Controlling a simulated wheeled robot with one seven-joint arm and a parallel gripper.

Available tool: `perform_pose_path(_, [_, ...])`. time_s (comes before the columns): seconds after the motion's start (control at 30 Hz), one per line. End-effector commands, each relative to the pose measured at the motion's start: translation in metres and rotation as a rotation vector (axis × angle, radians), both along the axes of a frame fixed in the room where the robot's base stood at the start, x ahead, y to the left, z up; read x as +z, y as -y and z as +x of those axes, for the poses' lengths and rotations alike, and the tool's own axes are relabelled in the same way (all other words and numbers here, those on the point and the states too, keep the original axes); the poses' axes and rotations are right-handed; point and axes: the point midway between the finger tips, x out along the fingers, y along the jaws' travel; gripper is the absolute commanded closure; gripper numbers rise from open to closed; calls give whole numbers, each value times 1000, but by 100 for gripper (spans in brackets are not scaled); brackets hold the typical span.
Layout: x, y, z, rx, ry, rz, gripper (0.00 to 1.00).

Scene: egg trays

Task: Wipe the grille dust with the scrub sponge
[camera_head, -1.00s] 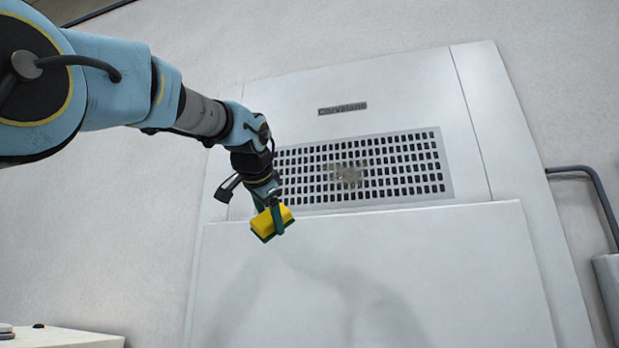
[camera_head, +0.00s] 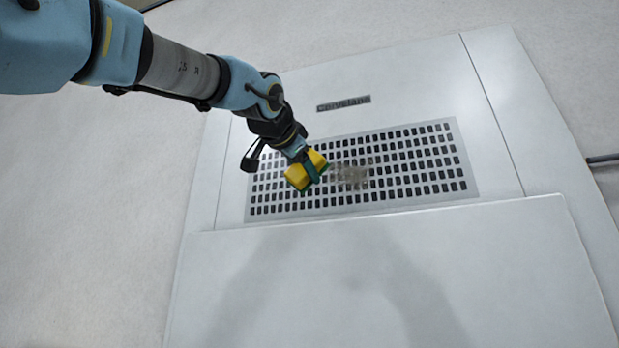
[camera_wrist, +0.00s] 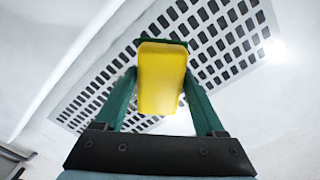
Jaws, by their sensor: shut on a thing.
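The scrub sponge (camera_head: 299,176) is yellow with a dark green side. My gripper (camera_head: 313,167) is shut on it, one green finger showing across it in the head view. In the wrist view the sponge (camera_wrist: 160,80) sits between both green fingers of my gripper (camera_wrist: 160,88). The grille (camera_head: 420,193) is a grey panel with rows of dark slots. The grille dust (camera_head: 350,176) is a grey-brown patch near its middle, just right of the sponge in the head view. The dust does not show clearly in the wrist view. I cannot tell whether the sponge touches the grille.
The grille is set in a white unit with a dark nameplate (camera_head: 343,103) above it. A raised white panel (camera_head: 400,280) with an upper edge lies below the grille. A dark pipe (camera_head: 603,159) meets the unit at the right. The pale wall around is bare.

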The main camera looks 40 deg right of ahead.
Motion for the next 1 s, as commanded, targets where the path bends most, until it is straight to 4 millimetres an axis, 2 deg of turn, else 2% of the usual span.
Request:
perform_pose_path(0.17, [2, 5, 3, -1, 5, -9, 73])
perform_pose_path(0.7, [2, 46, 29, 0, 4, -6, 73])
perform_pose_path(1.0, [1, 50, 32, -1, 4, -8, 73])
